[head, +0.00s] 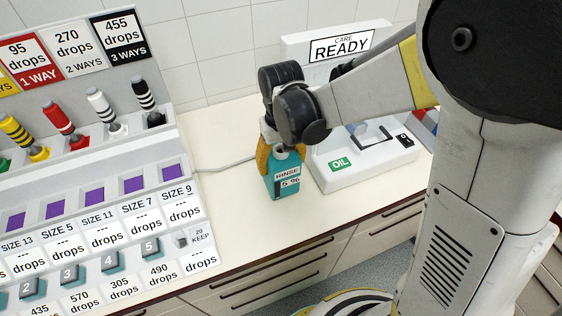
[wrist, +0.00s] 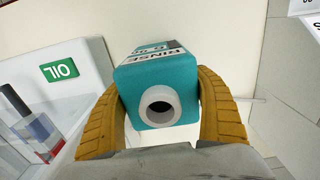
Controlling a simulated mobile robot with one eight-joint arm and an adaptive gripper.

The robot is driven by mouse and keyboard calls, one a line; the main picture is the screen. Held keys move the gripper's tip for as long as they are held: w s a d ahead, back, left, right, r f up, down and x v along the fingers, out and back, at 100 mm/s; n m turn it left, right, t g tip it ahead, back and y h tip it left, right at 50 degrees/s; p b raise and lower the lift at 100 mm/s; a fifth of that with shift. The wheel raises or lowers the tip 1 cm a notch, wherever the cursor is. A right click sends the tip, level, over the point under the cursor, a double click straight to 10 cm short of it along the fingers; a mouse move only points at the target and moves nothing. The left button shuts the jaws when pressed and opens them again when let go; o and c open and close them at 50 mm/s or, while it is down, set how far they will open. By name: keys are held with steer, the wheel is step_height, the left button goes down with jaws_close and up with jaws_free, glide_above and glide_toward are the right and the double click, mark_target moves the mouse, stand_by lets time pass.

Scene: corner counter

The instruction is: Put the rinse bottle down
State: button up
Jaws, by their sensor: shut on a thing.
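The rinse bottle (head: 283,180) is teal with a white label reading RINSE in the head view. It is upright at the counter (head: 240,215), between the sloped panel and the white device. I cannot tell for sure whether its base touches the counter. In the wrist view the rinse bottle (wrist: 181,74) shows its open white neck. My gripper (wrist: 165,115) has its yellow fingers on both sides of the bottle, shut on it. In the head view my gripper (head: 277,155) is partly hidden by my wrist.
A white device (head: 375,168) with an OIL label and a READY sign stands close right of the bottle. A sloped panel (head: 140,205) with buttons and several striped plugs stands to the left. A grey cable (head: 222,165) lies behind. Counter in front of the bottle is clear.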

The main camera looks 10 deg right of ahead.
steer(key=shift+f, duration=0.1)
steer(key=o, duration=1.4)
steer(key=shift+o, duration=0.2)
step_height(320, 180, up, 11)
steer(key=p, duration=0.4)
steer(key=s+d+r+m+t, duration=0.3)
steer(key=s+d+r+t, duration=0.4)
steer(key=s+d, duration=0.4)
steer(key=d, duration=0.2)
steer(key=shift+d+r, duration=0.15)
steer(key=shift+d, duration=0.15)
steer(key=shift+s, duration=0.1)
